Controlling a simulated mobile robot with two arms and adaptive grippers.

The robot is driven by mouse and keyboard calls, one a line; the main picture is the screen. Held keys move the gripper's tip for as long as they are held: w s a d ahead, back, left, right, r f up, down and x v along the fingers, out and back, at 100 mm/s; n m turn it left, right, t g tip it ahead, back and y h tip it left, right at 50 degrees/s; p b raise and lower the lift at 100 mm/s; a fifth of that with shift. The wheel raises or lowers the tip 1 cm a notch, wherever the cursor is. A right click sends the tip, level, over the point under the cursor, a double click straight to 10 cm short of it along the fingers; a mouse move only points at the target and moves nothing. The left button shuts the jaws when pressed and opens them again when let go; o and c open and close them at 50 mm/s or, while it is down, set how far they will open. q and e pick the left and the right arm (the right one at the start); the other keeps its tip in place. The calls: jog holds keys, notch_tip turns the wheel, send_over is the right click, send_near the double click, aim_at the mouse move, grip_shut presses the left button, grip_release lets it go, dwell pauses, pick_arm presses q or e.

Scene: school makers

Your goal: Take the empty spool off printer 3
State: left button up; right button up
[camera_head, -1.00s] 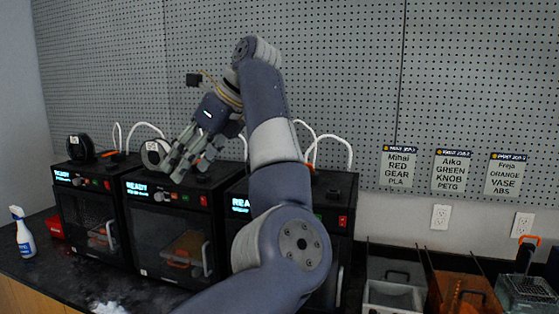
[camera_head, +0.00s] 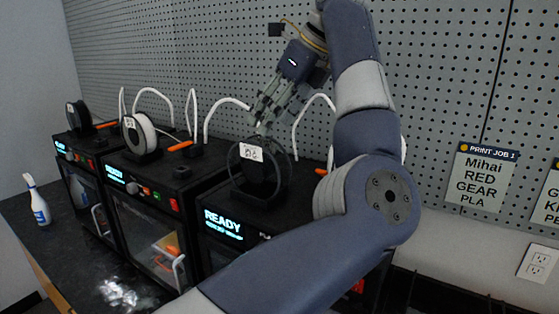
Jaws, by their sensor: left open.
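The third printer from the left (camera_head: 213,250) has a black box body and a lit READY display. On its top stands a dark spool (camera_head: 274,182) with a white label; no filament shows on it. My left gripper (camera_head: 262,122) is open, pointing down just above the spool's upper rim, against the pegboard. I cannot tell whether its fingertips touch the rim. My left arm covers the right part of this printer. My right gripper is not in view.
Two more printers stand to the left; the second (camera_head: 122,213) carries a white spool (camera_head: 139,134), the first a black spool (camera_head: 78,116). White tubes arch behind them. A spray bottle (camera_head: 38,203) stands at the counter's left. The pegboard (camera_head: 190,50) closes off the back.

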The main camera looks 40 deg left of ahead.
aim_at(257, 136)
pick_arm(q)
jog(key=shift+s+a+f, duration=0.2)
jog(key=shift+s+f, duration=0.1)
jog(key=a+f, duration=0.1)
jog(key=s+a+f, duration=0.1)
jog(key=f, duration=0.1)
jog(key=shift+s+a+f, duration=0.15)
jog(key=shift+a, duration=0.05)
jog(key=shift+w+a+f, duration=0.1)
jog(key=shift+w+f, duration=0.1)
jog(key=shift+f, duration=0.05)
jog(key=shift+s+a+f+p, duration=0.15)
jog(key=shift+a+f+p, duration=0.05)
jog(key=shift+f+p, duration=0.3)
jog(key=shift+s+a+f+p, duration=0.15)
jog(key=shift+f+p, duration=0.25)
jog(key=shift+f, duration=0.2)
jog(key=shift+p+x, duration=0.3)
jog(key=shift+x, duration=0.7)
jog(key=shift+a+f, duration=0.15)
jog(key=shift+f, duration=0.2)
jog(key=shift+c, duration=0.6)
jog(key=c, duration=1.1)
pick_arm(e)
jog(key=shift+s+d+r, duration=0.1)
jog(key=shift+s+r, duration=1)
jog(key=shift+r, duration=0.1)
